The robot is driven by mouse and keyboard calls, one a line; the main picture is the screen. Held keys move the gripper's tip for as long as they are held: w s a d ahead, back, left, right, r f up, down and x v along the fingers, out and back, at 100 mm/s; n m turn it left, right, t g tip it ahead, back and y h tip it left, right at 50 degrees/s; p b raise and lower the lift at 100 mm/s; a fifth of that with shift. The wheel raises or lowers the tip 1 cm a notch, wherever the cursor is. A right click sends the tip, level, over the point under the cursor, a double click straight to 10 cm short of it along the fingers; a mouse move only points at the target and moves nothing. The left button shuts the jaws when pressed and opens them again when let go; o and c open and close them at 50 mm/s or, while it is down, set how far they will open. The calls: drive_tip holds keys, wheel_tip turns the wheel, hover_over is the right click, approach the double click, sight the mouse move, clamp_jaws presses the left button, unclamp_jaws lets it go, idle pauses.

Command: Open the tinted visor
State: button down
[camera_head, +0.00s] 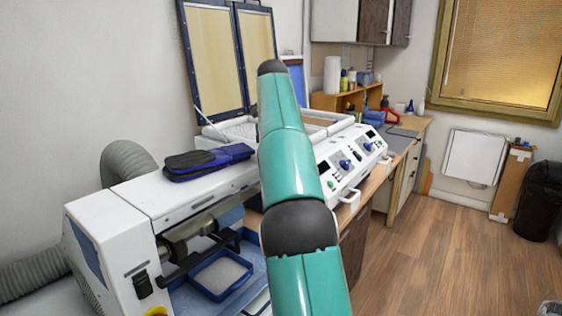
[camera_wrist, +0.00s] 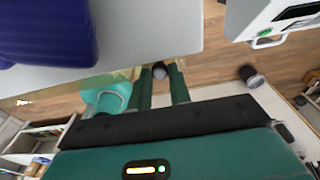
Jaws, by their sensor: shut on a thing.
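My gripper (camera_wrist: 162,80) is in the wrist view, its two green fingers close together around a small dark round knob (camera_wrist: 160,70) at the edge of the white machine top. A pale, see-through strip beside the knob looks like the tinted visor (camera_wrist: 122,76); a teal part of mine shows through it. How far the visor is swung is hard to tell. In the head view my teal arm crosses the middle, and my gripper and the knob are hidden behind it.
A dark blue bag (camera_head: 207,161) lies on the white machine (camera_head: 150,190); it also shows in the wrist view (camera_wrist: 45,30). Two framed yellowish panels (camera_head: 215,60) stand raised behind. A white unit with handles (camera_head: 350,165) is to the right. Wood floor (camera_head: 450,250) is free at right.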

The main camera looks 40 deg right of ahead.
drive_tip(key=shift+w, duration=0.1)
idle(0.5)
drive_tip(key=c, duration=1.3)
unclamp_jaws()
